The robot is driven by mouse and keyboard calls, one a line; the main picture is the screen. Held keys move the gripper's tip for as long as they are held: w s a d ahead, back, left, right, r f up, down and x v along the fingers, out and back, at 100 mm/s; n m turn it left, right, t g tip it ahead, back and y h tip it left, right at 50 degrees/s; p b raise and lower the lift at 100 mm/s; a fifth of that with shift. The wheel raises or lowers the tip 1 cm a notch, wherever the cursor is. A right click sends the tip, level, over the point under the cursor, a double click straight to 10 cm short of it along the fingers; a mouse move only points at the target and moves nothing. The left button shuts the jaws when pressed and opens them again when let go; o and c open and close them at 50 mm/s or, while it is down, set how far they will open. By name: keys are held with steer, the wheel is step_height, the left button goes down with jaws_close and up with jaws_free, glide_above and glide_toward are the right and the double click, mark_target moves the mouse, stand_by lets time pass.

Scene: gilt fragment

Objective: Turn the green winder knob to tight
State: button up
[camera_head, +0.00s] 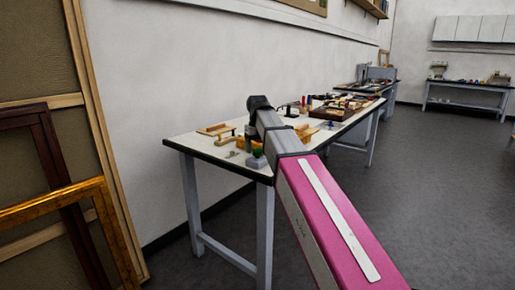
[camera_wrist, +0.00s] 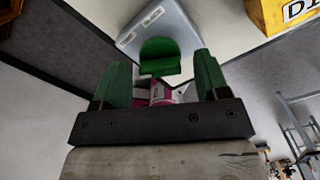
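The green winder knob (camera_wrist: 160,57) shows in the wrist view as a rounded upright grip in front of a light grey base (camera_wrist: 172,25). My gripper (camera_wrist: 161,66) is open, with one green finger on each side of the knob. A gap shows between the knob and each finger, so neither appears to touch it. How far the fingertips reach along the knob is hard to tell. In the head view the knob (camera_head: 257,153) looks like a small dark green piece on a grey block (camera_head: 256,162) at the table's near corner. My arm partly covers that area.
The white-topped table (camera_head: 198,144) also carries a wooden tray (camera_head: 216,129) and a compartment box (camera_head: 335,110). A yellow lettered block (camera_wrist: 275,14) lies near the knob's base in the wrist view. Frames (camera_head: 60,210) lean at the left. Open floor lies to the right.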

steer(key=shift+r, duration=0.1)
step_height(320, 180, up, 11)
steer(key=shift+f, duration=0.2)
stand_by(0.4)
